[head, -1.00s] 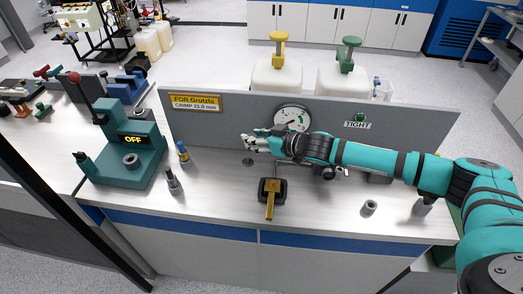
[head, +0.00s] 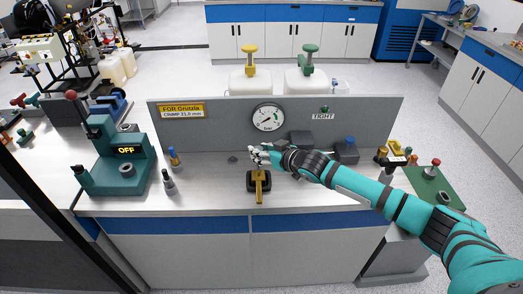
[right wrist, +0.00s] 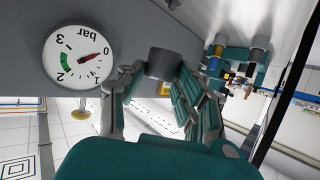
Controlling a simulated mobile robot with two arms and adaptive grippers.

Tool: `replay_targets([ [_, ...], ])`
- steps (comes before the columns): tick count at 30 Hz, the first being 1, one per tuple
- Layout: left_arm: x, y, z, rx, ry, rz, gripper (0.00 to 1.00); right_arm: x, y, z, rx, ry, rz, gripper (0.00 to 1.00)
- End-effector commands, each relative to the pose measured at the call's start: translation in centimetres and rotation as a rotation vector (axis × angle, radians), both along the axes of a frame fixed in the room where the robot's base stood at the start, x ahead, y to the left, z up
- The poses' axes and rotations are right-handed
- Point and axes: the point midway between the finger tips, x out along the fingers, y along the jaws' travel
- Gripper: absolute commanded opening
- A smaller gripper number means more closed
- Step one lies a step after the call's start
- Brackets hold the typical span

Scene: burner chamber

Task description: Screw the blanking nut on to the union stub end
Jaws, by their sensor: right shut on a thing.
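My right gripper (head: 262,155) is above the bench in front of the gauge panel, just behind the yellow-handled valve. In the right wrist view its fingers (right wrist: 155,92) are closed around a plain grey cylinder (right wrist: 163,63), which looks like the blanking nut. The cylinder is too small and covered in the head view to tell whether it touches anything. I cannot make out the union stub end; the hand and arm cover that area. My left gripper is not in view.
A grey panel (head: 205,134) with a pressure gauge (head: 267,117) stands behind the hand. The yellow-handled valve (head: 259,184) is in front. A teal crimping machine (head: 117,165) marked OFF and small bottles stand at left.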

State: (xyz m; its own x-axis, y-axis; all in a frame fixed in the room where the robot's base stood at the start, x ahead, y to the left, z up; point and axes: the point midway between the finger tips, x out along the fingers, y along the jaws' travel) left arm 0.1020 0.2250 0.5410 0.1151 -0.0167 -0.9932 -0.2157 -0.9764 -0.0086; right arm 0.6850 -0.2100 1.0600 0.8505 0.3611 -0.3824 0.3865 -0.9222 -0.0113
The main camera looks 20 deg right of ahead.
Motion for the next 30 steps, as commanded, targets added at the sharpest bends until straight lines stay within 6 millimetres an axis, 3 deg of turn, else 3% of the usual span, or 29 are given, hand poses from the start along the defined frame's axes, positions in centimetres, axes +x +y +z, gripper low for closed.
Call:
replay_targets([
  [2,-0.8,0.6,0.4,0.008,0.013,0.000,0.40,0.0,0.0,0.2,0.003,0.002,-0.002,0.12],
  [9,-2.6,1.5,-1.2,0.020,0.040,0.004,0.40,0.0,0.0,-2.0,0.003,0.002,-0.002,0.12],
  [21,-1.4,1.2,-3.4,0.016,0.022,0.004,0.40,0.0,0.0,-5.5,0.003,0.001,-0.002,0.12],
  [30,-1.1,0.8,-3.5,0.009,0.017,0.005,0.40,0.0,0.0,-5.8,0.004,0.001,-0.002,0.12],
])
